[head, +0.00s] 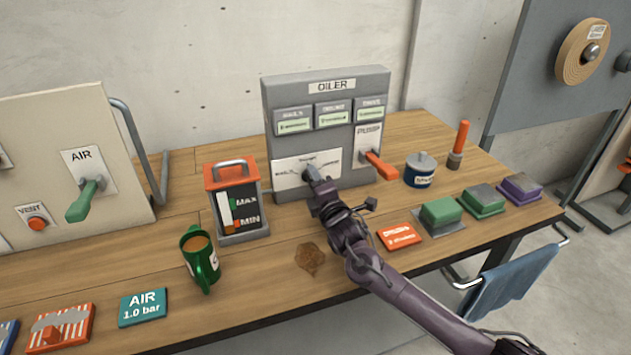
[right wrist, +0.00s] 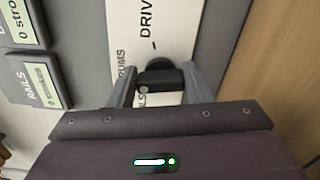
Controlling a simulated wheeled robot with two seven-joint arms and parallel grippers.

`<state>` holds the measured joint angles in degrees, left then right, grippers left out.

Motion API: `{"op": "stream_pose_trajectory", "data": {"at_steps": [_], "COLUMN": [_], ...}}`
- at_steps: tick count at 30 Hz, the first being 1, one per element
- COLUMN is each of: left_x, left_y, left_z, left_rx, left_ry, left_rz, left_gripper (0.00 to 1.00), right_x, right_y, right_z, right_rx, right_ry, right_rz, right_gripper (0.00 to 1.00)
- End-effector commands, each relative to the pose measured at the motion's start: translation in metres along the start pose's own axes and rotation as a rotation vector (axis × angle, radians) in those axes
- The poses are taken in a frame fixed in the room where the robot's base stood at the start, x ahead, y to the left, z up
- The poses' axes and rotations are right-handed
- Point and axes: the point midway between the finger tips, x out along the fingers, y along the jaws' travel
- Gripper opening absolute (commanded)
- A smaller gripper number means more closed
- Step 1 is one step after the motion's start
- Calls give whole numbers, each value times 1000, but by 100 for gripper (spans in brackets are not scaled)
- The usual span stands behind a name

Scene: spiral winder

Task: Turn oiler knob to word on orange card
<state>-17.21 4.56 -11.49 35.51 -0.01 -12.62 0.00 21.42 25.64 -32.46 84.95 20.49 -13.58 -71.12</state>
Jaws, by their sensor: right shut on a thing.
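The grey oiler box (head: 284,88) stands at the back middle of the table. Its white dial plate (head: 285,180) carries words; in the right wrist view "DRIV", "UMS" and "LS" show in part. My right gripper (head: 314,176) is at the dial, shut on the dark oiler knob (right wrist: 163,76), one finger on each side. The gripper hides most of the knob in the head view, and I cannot tell which word it points at. The orange card (head: 399,236) lies on the table to the right of my right forearm; its small text is hard to read. My left gripper is out of view.
The orange pump lever (head: 379,163) sits right of the dial. A level gauge (head: 237,200) and a green mug (head: 201,259) stand to the left. A grey-blue pot (head: 420,170) and several coloured blocks, including a green one (head: 440,216), are on the right.

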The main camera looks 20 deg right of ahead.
Motion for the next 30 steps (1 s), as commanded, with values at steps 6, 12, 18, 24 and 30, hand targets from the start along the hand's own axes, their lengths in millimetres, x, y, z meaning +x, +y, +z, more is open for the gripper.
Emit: {"op": "stream_pose_trajectory", "data": {"at_steps": [6, 12, 18, 24, 30], "left_x": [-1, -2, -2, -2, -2], "left_y": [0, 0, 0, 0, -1], "left_z": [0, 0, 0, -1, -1], "left_rx": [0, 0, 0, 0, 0], "left_ry": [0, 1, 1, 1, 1], "left_rz": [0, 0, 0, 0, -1], "left_gripper": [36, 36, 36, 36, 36], "right_x": [0, 0, 0, 0, 0], "right_y": [-2, -2, -3, -3, -3], "right_z": [0, 0, 0, 0, 0], "right_rx": [115, 170, 190, 190, 189], "right_ry": [0, 0, 0, 0, 0], "right_rz": [-3, -2, -2, -2, -2], "right_gripper": [23, 23, 23, 23, 55]}}
